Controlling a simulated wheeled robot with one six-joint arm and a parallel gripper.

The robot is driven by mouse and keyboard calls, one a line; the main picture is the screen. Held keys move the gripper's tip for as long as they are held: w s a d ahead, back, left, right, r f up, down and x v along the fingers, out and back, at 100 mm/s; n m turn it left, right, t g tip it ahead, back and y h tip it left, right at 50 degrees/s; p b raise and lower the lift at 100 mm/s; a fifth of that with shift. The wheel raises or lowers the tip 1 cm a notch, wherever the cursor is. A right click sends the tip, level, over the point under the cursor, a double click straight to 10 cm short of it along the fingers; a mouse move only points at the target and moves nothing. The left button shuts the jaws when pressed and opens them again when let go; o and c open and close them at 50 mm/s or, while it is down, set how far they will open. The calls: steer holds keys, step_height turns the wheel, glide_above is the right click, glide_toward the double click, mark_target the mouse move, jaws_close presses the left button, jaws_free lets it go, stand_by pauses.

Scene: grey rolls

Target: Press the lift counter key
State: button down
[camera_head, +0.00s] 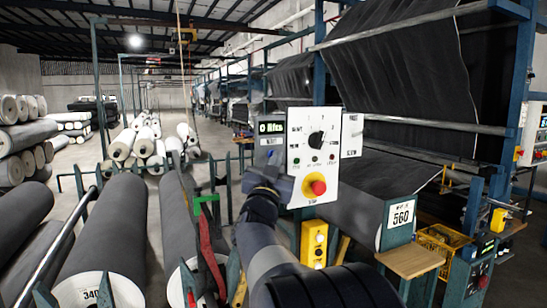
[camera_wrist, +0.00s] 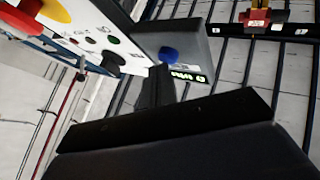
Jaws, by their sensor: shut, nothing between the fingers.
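The lift counter is a small grey box (camera_wrist: 197,46) with a round blue key (camera_wrist: 168,54) and a lit green display (camera_wrist: 188,77). In the head view its display (camera_head: 272,128) seems to read "0 lifts". My gripper (camera_wrist: 158,72) is shut and empty, its tips close in front of the box, near the blue key. I cannot tell whether they touch it. In the head view my gripper (camera_head: 271,165) covers the lower part of the counter.
A white control panel (camera_head: 297,160) with a black dial (camera_head: 316,140) and a red stop button (camera_head: 318,187) on yellow stands right beside the counter. A yellow button box (camera_head: 314,243) hangs below. Large grey rolls (camera_head: 115,235) lie at left.

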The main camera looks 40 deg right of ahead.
steer(key=shift+s+a, duration=0.15)
steer(key=shift+s, duration=0.4)
steer(key=s+b, duration=0.1)
steer(key=s, duration=0.1)
steer(key=s+a+b, duration=0.1)
steer(key=s, duration=0.2)
steer(key=shift+w, duration=0.15)
stand_by(0.6)
steer(key=shift+s+a, duration=0.25)
steer(key=shift+s, duration=0.75)
steer(key=shift+s+a, duration=0.25)
steer(key=shift+s, duration=0.7)
